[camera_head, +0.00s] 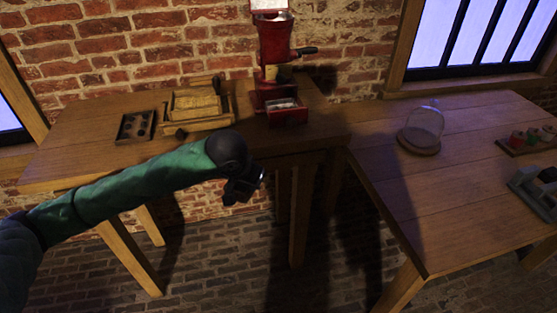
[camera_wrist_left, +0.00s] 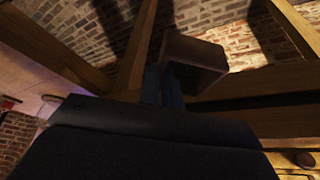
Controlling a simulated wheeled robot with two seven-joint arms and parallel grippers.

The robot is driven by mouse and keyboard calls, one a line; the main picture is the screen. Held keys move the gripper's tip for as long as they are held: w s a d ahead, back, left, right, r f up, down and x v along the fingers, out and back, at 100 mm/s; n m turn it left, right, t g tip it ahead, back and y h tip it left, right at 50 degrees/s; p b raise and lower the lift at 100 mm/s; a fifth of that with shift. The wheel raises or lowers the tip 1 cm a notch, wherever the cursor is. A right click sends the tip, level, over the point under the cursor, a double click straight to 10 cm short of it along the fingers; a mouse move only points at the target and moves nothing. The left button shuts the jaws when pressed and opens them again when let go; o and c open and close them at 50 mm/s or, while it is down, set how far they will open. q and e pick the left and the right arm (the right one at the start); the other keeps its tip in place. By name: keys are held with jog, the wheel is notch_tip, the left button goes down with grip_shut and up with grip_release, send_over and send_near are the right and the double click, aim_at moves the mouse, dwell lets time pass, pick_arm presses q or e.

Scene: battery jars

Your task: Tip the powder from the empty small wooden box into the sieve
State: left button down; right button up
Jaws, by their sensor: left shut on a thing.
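My left gripper (camera_head: 245,187) is in front of the near edge of the left wooden table, under the red mill. In the left wrist view its fingers (camera_wrist_left: 170,85) are shut on a small brown wooden box (camera_wrist_left: 195,52), which looks tilted. I cannot see into the box or tell whether powder is in it. In the head view the box is hard to make out in the dark by the gripper. A wooden framed piece with a yellowish surface (camera_head: 196,103), perhaps the sieve, sits in a wooden tray (camera_head: 229,112) on the left table. My right gripper is not in view.
The red mill (camera_head: 274,55) with a drawer-like base (camera_head: 287,112) stands at the back.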

pick_arm(q)
jog(key=a+f+n+y, duration=0.1)
jog(key=a+f+n, duration=0.2)
jog(key=a+f, duration=0.3)
jog(key=shift+s+a+f+n+t, duration=0.3)
jog(key=shift+s+f, duration=0.1)
jog(key=shift+f, duration=0.4)
jog(key=shift+a, duration=0.1)
